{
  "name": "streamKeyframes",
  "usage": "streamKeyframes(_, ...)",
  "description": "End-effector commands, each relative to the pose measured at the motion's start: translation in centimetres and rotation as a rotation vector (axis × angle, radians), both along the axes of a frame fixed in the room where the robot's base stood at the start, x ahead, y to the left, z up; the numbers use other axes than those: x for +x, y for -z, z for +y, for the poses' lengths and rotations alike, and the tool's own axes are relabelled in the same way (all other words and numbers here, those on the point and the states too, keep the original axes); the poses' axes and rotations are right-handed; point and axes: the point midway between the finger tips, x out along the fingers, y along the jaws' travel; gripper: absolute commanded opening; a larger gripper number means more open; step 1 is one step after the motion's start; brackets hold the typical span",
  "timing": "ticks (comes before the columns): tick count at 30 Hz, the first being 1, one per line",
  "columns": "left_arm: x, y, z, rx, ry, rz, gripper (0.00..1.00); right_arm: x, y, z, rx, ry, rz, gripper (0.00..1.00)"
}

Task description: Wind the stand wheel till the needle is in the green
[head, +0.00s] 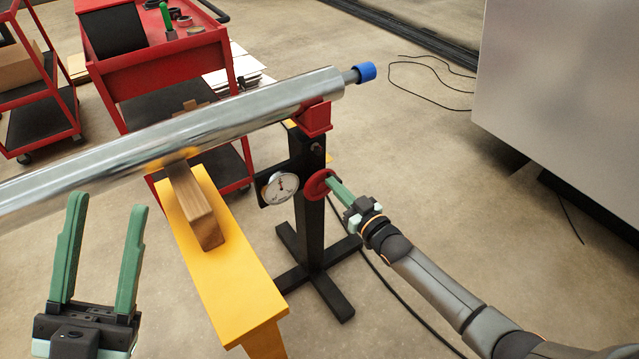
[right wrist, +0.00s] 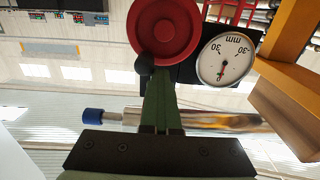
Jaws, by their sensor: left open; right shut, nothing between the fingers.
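The red stand wheel (head: 318,184) is on the black stand (head: 310,225), below the red roller support (head: 316,118). It also shows in the right wrist view (right wrist: 172,35) with a dark knob (right wrist: 145,66) at its rim. The white gauge (head: 279,187) is beside the wheel. In the right wrist view the gauge (right wrist: 226,60) appears upside down, its needle pointing down; no green zone is distinguishable. My right gripper (head: 333,181) is shut and empty, its fingertips at the wheel by the knob; contact cannot be told. My left gripper (head: 107,205) is open and empty, away from the stand.
A long shiny metal roller (head: 170,140) with a blue end cap (head: 366,72) lies across the support. A yellow beam (head: 230,270) with a wooden block (head: 195,207) is left of the stand. Red carts (head: 190,55) stand behind. Floor right of the stand is open, with cables.

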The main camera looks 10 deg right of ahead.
Motion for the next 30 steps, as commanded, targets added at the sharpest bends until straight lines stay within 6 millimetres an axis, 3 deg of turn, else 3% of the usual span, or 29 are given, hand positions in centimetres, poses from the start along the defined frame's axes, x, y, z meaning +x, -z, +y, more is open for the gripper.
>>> streamKeyframes(30, 0.0, -4.2, 0.0, 0.003, 0.001, 0.000, 0.50, -6.8, 0.7, -2.4, -0.004, 0.002, 0.018, 0.00)
